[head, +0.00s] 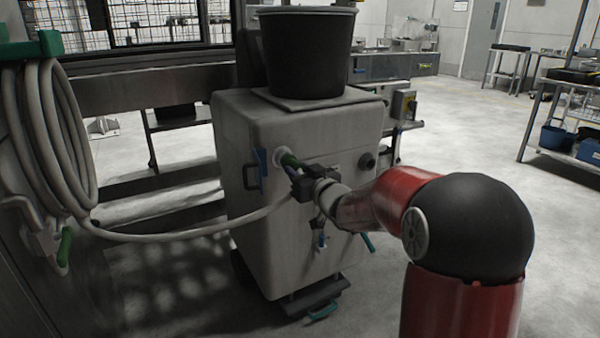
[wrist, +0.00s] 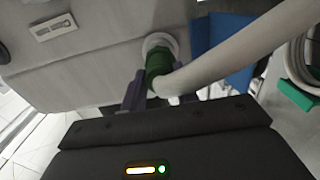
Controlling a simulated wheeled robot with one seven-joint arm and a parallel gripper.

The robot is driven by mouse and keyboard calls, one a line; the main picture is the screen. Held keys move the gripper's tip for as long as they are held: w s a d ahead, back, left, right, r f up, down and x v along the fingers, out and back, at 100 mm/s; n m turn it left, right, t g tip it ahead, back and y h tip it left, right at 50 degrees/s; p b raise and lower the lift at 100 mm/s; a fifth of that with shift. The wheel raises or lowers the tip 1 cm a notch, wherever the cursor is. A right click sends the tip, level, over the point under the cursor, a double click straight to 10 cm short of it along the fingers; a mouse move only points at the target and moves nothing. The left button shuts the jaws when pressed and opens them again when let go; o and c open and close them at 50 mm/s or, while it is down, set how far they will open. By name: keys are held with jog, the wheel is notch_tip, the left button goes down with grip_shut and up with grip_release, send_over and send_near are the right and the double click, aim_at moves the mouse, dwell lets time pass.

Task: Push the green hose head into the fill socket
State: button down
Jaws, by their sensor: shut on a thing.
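The green hose head (head: 290,160) is at the front face of the pale machine, against the round white fill socket (head: 280,155). My gripper (head: 297,170) is shut on the hose head. In the wrist view the green hose head (wrist: 158,65) sits between my gripper's fingers (wrist: 155,88), with its far end at the pale ring of the socket (wrist: 159,42). I cannot tell how deep it sits in the ring. The pale hose (wrist: 225,50) bends away from the head to the upper right. The inside of the socket is hidden.
The hose (head: 190,235) hangs slack from a coil (head: 50,140) on the left. A black bucket (head: 307,55) stands on the machine (head: 245,220). A blue part (head: 260,162) is beside the socket. Open floor lies to the right.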

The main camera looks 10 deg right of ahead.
dwell(0.4)
jog(key=c, duration=1)
grip_release()
jog(key=s+d+m+g+h, duration=0.1)
jog(key=s+d+h, duration=0.15)
jog(key=s, duration=0.45)
jog(key=s+d+m+g+h, duration=0.2)
jog(key=s+h, duration=0.2)
jog(key=s, duration=0.4)
jog(key=s+a+f+g, duration=0.1)
jog(key=s+f+g, duration=0.1)
jog(key=s, duration=0.6)
jog(key=s+a+f+g, duration=0.1)
jog(key=s+f+g, duration=0.2)
jog(key=s, duration=0.5)
jog(key=s+a+f+g, duration=0.1)
jog(key=s+f+g, duration=0.2)
jog(key=s, duration=0.6)
jog(key=shift+a+m+g+y, duration=0.3)
jog(key=shift+a+y, duration=0.1)
jog(key=shift+y, duration=0.05)
